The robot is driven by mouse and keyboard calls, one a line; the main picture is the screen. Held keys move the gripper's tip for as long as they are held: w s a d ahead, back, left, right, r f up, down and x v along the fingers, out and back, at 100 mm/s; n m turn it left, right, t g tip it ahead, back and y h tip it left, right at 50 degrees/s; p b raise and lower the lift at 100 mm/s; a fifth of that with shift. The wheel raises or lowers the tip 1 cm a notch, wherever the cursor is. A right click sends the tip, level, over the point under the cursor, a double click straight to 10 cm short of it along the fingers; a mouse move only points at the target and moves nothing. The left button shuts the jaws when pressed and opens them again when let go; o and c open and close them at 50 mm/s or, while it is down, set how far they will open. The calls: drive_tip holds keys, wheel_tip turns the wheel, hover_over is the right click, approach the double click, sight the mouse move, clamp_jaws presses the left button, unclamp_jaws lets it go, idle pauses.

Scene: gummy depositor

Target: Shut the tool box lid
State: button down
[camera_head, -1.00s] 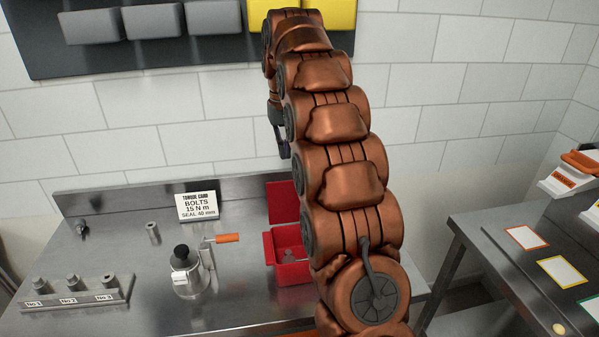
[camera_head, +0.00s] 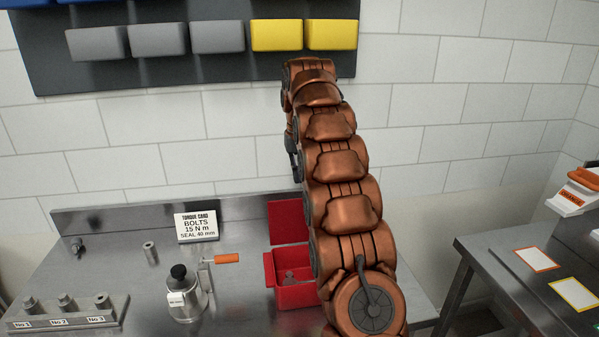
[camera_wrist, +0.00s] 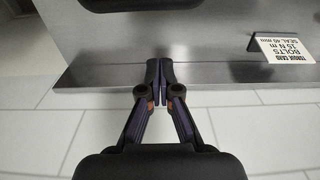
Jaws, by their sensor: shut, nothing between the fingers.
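The red tool box (camera_head: 297,296) stands on the steel bench, just left of my arm, which hides its right side. Its red lid (camera_head: 287,222) is open and stands upright at the back. A small grey piece lies inside the box. My gripper (camera_head: 297,168) hangs from the arm's far end, above the lid in the picture, and is partly hidden by the arm. In the wrist view my gripper (camera_wrist: 158,72) is shut and empty, its fingertips over the bench's back ledge. The box cannot be made out in the wrist view.
A torque card (camera_head: 197,227), a metal pot with an orange handle (camera_head: 186,294) and a rack of bolts (camera_head: 67,312) stand to the left. The white tiled wall rises close behind the bench. Yellow bins (camera_head: 276,35) hang above. A second table (camera_head: 490,272) is at right.

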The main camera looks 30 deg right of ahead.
drive_tip(key=shift+s+a+f+p, duration=0.25)
drive_tip(key=shift+s+f+p, duration=0.3)
drive_tip(key=shift+f+p, duration=0.1)
drive_tip(key=shift+s+a+f+p, duration=0.2)
drive_tip(key=shift+s+f+p, duration=0.35)
drive_tip(key=shift+f+p, duration=0.1)
drive_tip(key=shift+s+a+f+p, duration=0.25)
drive_tip(key=shift+s+f+p, duration=0.3)
drive_tip(key=shift+f+p, duration=0.1)
drive_tip(key=shift+d, duration=0.1)
drive_tip(key=shift+s+a+b, duration=0.2)
drive_tip(key=shift+b, duration=0.45)
